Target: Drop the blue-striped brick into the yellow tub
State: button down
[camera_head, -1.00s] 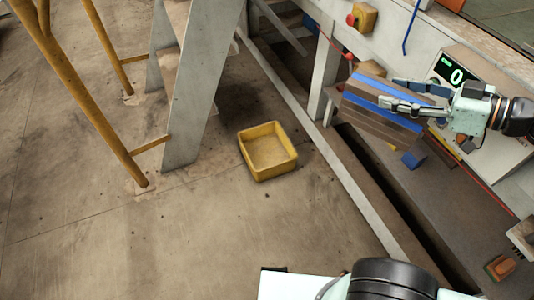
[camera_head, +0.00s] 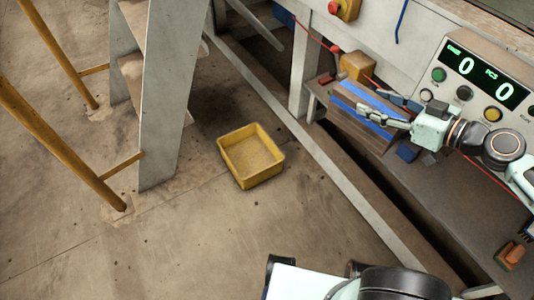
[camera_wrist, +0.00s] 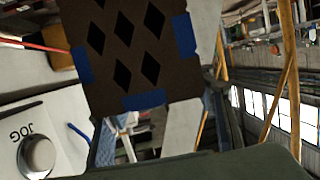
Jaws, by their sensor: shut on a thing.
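The blue-striped brown brick (camera_head: 345,117) is held by my gripper (camera_head: 388,106), right of centre in the head view. Its fingers close on the brick from the right. In the wrist view, the brick (camera_wrist: 133,62) shows an end face with dark diamond holes and blue patches at its edges. The yellow tub (camera_head: 250,183) stands on the floor left of the bench in the head view. It looks empty. The brick is to the right of the tub in the picture and not over it.
A control panel (camera_head: 484,75) with lit digits stands behind the arm. A yellow box (camera_head: 357,67) and blue block (camera_head: 407,151) are near the brick. A pale beam (camera_head: 300,140) runs between tub and bench. Grey steps and yellow rails (camera_head: 60,145) stand left; floor before the tub is clear.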

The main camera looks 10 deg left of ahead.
aim_at(254, 159)
jog(key=i+j+u, duration=0.25)
jog(key=i+j, duration=0.3)
jog(key=j, duration=0.15)
jog(key=i+j+u, duration=0.25)
jog(key=i+j, duration=0.3)
jog(key=k+j+u, duration=0.3)
